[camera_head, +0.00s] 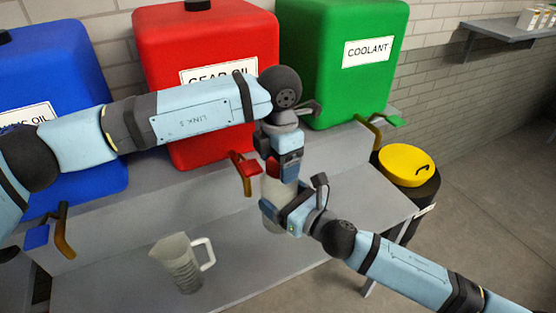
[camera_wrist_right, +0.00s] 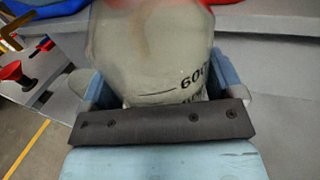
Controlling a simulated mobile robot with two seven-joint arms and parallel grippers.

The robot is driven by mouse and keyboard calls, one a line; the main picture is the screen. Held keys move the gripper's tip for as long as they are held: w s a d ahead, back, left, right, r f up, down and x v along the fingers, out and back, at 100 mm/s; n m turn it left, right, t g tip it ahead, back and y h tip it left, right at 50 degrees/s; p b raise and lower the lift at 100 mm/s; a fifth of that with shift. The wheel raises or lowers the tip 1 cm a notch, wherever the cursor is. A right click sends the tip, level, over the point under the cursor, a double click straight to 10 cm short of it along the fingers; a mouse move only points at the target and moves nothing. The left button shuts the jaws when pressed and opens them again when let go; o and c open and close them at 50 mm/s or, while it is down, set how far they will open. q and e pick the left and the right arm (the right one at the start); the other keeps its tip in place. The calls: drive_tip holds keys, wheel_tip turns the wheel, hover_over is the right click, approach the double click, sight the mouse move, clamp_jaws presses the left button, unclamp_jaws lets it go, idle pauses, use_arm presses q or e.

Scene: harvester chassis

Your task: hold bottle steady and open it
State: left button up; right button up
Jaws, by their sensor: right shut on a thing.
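A whitish see-through bottle stands upright above the bench; in the head view its body (camera_head: 271,192) shows partly behind my right gripper. My right gripper (camera_head: 279,213) is shut on the bottle's body from the right. In the right wrist view the bottle (camera_wrist_right: 155,75) fills the space between the jaws, with dark volume marks on its side. My left gripper (camera_head: 284,168) points down at the bottle's top, around a red part (camera_head: 274,168) that looks like the cap. Whether its jaws touch the cap, I cannot tell.
A clear measuring jug (camera_head: 178,262) stands on the grey bench (camera_head: 110,285). Blue, red (camera_head: 205,45) and green (camera_head: 340,85) tanks stand behind, with taps jutting out. The red tap (camera_head: 245,168) is close to the bottle. A yellow-lidded drum (camera_head: 407,165) stands right.

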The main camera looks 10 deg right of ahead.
use_arm(q)
drive_tip(key=shift+o, duration=0.5)
drive_tip(key=shift+r, duration=0.1)
drive_tip(key=shift+w+r, duration=0.1)
drive_tip(key=shift+r, duration=0.15)
wheel_tip(320, 180, up, 4)
drive_tip(key=shift+f, duration=0.1)
drive_tip(key=shift+c, duration=0.3)
drive_tip(key=m, duration=0.1)
drive_tip(key=r+m, duration=0.1)
drive_tip(key=m, duration=0.2)
drive_tip(key=shift+r, duration=0.3)
drive_tip(key=m, duration=0.1)
drive_tip(key=r+m, duration=0.1)
drive_tip(key=m, duration=0.3)
drive_tip(key=shift+d+r, duration=0.1)
drive_tip(key=shift+r, duration=0.25)
drive_tip(key=shift+f+m, duration=0.1)
drive_tip(key=shift+m, duration=0.4)
drive_tip(key=shift+f, duration=3.85)
